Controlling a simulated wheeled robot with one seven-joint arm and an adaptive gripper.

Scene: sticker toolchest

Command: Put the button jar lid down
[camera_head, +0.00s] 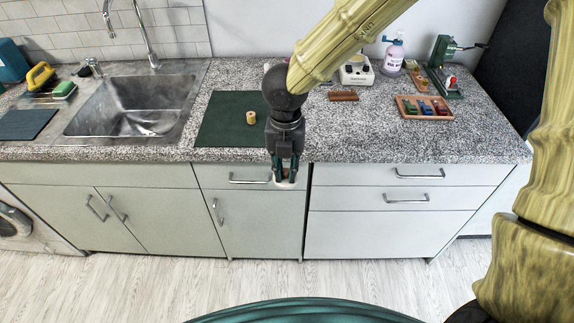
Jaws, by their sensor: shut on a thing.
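My gripper (286,178) points down and shows in front of the counter's front edge, against the cabinet fronts. Its fingers are shut on a small pale thing (285,185), which looks like the button jar lid; the fingers hide most of it. A dark green mat (222,122) lies on the speckled counter behind and left of the gripper. A small yellowish cylinder (251,118) stands on the mat, apart from the gripper. I cannot make out a button jar for certain.
A steel sink (135,108) is at left. A wooden tray (405,113) with coloured pieces, a lotion bottle (393,56), a white device (356,71), a brown block (343,96) and a green press (446,70) stand at right.

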